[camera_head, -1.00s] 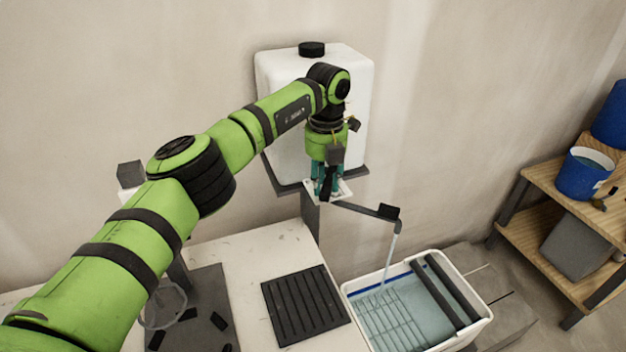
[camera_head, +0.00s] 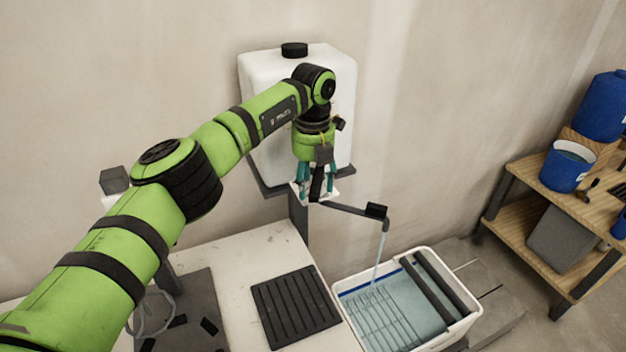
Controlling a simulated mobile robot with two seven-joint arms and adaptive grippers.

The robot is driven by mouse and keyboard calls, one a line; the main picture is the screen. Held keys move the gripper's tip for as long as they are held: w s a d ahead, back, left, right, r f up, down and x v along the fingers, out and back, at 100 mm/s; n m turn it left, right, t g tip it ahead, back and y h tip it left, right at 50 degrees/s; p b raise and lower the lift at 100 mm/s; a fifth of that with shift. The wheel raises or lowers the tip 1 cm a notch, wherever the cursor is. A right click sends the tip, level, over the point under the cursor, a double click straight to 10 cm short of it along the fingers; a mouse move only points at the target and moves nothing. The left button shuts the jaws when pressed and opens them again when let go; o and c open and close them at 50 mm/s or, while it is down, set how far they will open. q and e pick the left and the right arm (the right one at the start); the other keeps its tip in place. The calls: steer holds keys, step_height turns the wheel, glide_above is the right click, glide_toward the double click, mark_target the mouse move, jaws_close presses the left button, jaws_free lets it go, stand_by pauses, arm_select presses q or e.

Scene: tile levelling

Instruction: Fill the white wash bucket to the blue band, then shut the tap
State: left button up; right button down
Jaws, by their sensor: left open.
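The white wash bucket (camera_head: 467,318) stands at the lower right with water, a grating and two dark rollers in it. Its blue band (camera_head: 379,286) shows along the inner back wall at the left; I cannot tell exactly how the water stands against it. A stream of water (camera_head: 378,262) falls from the end of the dark spout (camera_head: 343,208) into the bucket. A black block (camera_head: 376,210) sits on the spout's end. My left gripper (camera_head: 316,194) points down, open, at the spout's root in front of the white tank; the tap handle there is hidden. My right gripper is not in view.
The white tank (camera_head: 270,75) stands on a bracket against the wall. A black ribbed mat (camera_head: 295,306) lies on the white worktop (camera_head: 236,262) left of the bucket. A wooden shelf (camera_head: 530,172) with blue buckets (camera_head: 566,168) stands at the right.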

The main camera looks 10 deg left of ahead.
mark_target(313, 185)
arm_select(q)
step_height(313, 185, up, 12)
stand_by(0.5)
stand_by(1.1)
